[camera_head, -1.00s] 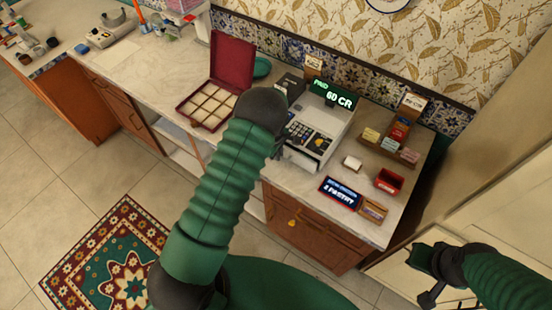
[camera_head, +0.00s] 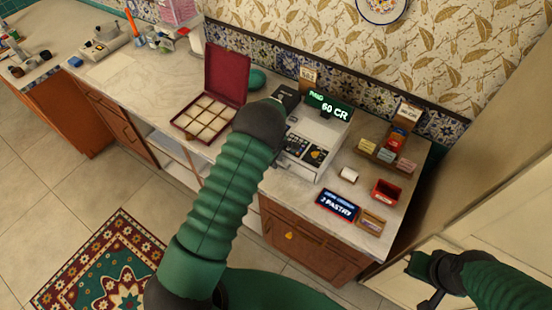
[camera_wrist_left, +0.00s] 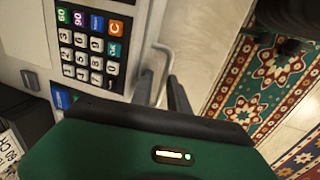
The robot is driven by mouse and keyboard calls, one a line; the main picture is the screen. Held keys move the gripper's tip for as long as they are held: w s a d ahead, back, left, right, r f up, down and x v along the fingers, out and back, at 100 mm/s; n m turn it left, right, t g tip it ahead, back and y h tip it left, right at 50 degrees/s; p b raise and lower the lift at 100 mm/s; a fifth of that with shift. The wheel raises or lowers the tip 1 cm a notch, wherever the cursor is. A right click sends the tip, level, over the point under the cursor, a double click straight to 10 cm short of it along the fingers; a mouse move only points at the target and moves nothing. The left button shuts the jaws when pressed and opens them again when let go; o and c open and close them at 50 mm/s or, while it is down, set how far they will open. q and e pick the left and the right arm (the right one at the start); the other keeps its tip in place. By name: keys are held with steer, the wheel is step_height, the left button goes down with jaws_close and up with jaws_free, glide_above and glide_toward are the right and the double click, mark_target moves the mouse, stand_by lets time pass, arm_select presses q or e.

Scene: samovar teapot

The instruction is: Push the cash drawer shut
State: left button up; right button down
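The white cash register (camera_head: 326,128) stands on the counter with a lit green "60 CR" display. Its keypad (camera_wrist_left: 92,50) fills the upper left of the left wrist view. My left arm crosses the head view and hides the register's left front, so I cannot tell how far its drawer is out. My left gripper (camera_wrist_left: 163,92) is at the register's front edge. Its dark fingers show a narrow gap beside a pale bent bar (camera_wrist_left: 168,58); contact is unclear. My right gripper (camera_head: 425,279) is at the lower right, away from the counter; its opening is unclear.
An open compartment box (camera_head: 207,118) stands left of the register. A pastry sign (camera_head: 337,205), red tray (camera_head: 386,192) and small card rack (camera_head: 388,154) stand to its right. A patterned rug (camera_head: 105,270) lies on the floor. Tan panels (camera_head: 485,190) border the right side.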

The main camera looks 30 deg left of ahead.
arm_select(q)
steer(key=shift+r, duration=0.45)
step_height(320, 180, up, 15)
steer(key=s+b, duration=0.2)
steer(key=s, duration=0.1)
steer(key=shift+r, duration=0.2)
steer(key=s+d+f+m+b, duration=0.2)
steer(key=s+d+m, duration=0.3)
steer(key=s+m, duration=0.3)
steer(key=s+d+f+m+b, duration=0.2)
steer(key=s+d+m, duration=0.3)
steer(key=s+m, duration=0.4)
steer(key=s+b, duration=0.1)
steer(key=s, duration=0.1)
steer(key=shift+s+d+f, duration=0.25)
steer(key=shift+s, duration=0.05)
steer(key=shift+s+r, duration=0.1)
steer(key=shift+s, duration=0.1)
